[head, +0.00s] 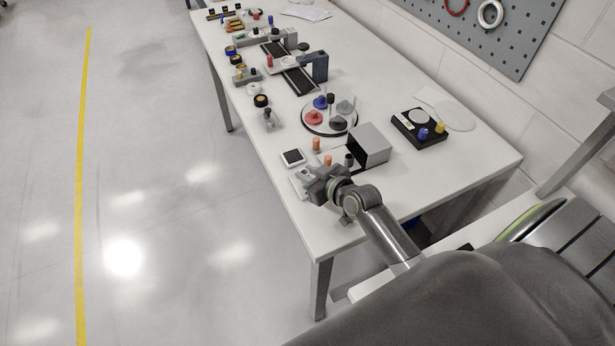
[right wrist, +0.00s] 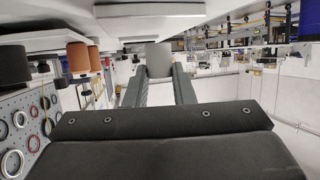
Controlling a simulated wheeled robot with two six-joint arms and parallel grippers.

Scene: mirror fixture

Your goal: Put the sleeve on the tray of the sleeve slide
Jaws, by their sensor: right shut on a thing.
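My right gripper (head: 318,185) is low over the near left end of the white table. In the right wrist view my right gripper (right wrist: 158,82) is shut on a pale grey cylinder, which I take to be the sleeve (right wrist: 159,59). In the head view the gripper hides the sleeve. A grey box-shaped housing (head: 370,144) with a dark open side stands just beyond the gripper. It appears to be the sleeve slide; I cannot clearly make out its tray. My left gripper is not in view.
Two orange cylinders (head: 316,144) and a black one (head: 348,160) stand near the housing. A round turntable (head: 310,123) with coloured pieces and a black block (head: 418,128) stand beyond. The table's right front area is clear.

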